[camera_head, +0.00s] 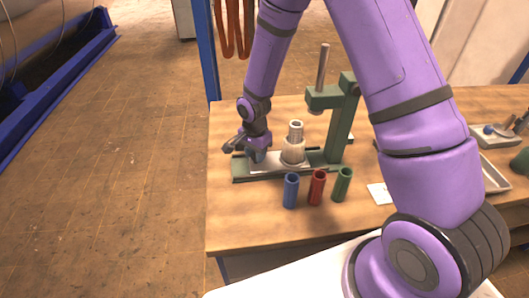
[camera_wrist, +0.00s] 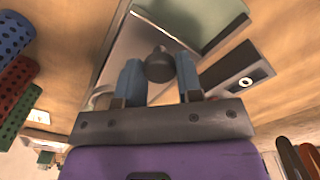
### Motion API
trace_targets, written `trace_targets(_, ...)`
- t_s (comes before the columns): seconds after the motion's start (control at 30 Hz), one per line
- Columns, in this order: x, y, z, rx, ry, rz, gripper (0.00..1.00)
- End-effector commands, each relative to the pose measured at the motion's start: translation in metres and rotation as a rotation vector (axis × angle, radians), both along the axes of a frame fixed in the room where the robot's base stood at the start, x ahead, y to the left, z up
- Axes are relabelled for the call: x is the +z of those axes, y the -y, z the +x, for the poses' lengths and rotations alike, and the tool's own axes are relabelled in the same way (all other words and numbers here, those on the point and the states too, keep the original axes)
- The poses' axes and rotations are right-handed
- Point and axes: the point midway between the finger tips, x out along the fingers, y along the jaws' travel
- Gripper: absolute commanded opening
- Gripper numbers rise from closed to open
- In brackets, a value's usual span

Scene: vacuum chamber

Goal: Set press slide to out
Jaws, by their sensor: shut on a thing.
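The green press (camera_head: 343,125) stands on the wooden table, with a metal ram rod held upright in its head. Its pale slide plate (camera_head: 270,166) lies in the green base and carries a light round holder (camera_head: 294,150). The holder stands to the left of the ram, not directly under it. My gripper (camera_head: 257,156) is low at the left end of the slide. In the wrist view its blue fingers (camera_wrist: 159,72) are shut on a dark round knob (camera_wrist: 159,64) at the slide plate (camera_wrist: 135,45). In the head view my gripper hides the knob.
A blue tube (camera_head: 291,190), a red tube (camera_head: 317,187) and a green tube (camera_head: 342,184) stand in front of the press. A white card (camera_head: 379,193) lies to their right. A blue post (camera_head: 207,50) rises behind the table's left edge. The table's front left is clear.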

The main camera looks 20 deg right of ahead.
Motion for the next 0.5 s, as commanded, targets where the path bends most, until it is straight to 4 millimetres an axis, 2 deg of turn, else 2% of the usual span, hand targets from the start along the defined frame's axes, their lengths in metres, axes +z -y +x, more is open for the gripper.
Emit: trace_targets(0.5,0.001,-0.053,0.012,0.000,0.003,0.001,0.00)
